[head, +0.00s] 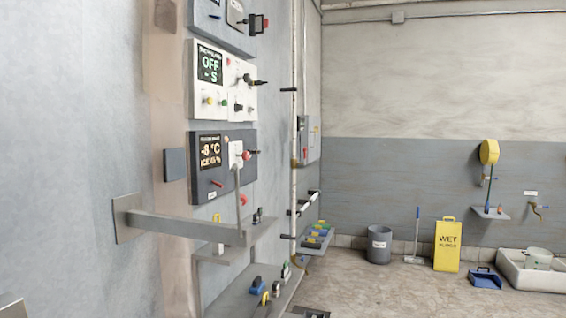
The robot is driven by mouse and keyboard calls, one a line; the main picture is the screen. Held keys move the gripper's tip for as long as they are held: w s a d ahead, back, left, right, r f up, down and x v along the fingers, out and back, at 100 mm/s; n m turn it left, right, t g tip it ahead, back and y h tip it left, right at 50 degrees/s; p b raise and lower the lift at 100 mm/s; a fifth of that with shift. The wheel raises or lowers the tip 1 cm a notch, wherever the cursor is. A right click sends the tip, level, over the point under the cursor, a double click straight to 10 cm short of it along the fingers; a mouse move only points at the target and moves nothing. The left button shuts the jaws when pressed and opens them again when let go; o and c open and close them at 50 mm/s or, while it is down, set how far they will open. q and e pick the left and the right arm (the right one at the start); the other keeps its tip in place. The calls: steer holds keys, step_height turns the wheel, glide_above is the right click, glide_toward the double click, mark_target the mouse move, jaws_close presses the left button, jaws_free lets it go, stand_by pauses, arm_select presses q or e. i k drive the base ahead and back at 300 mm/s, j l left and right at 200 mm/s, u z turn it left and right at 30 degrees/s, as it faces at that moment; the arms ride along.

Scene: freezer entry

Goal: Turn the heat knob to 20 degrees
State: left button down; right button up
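A dark control panel (222,172) is mounted on the grey wall left of the middle, seen at a slant. Its display (210,151) reads -8 °C, with a smaller line like ICE 45 %. A red knob (244,199) sits at its lower right. Another red-and-black control (249,154) sticks out at its upper right beside a white plate (236,153). No label that I can read says which is the heat knob, and its setting cannot be read. Neither of my grippers is in view.
A white panel (222,75) reading OFF hangs above. A grey bar (185,226) sticks out below the dark panel, over shelves (222,250) with small items. Floor at right holds a bin (379,247), yellow wet-floor sign (447,246), blue dustpan (485,279) and basin (530,275).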

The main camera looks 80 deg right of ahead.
mark_target(245, 154)
steer(key=z, duration=2.3)
steer(key=u, duration=0.2)
steer(key=i+l+u, duration=0.2)
steer(key=u, duration=0.25)
steer(key=i+l+u, duration=0.4)
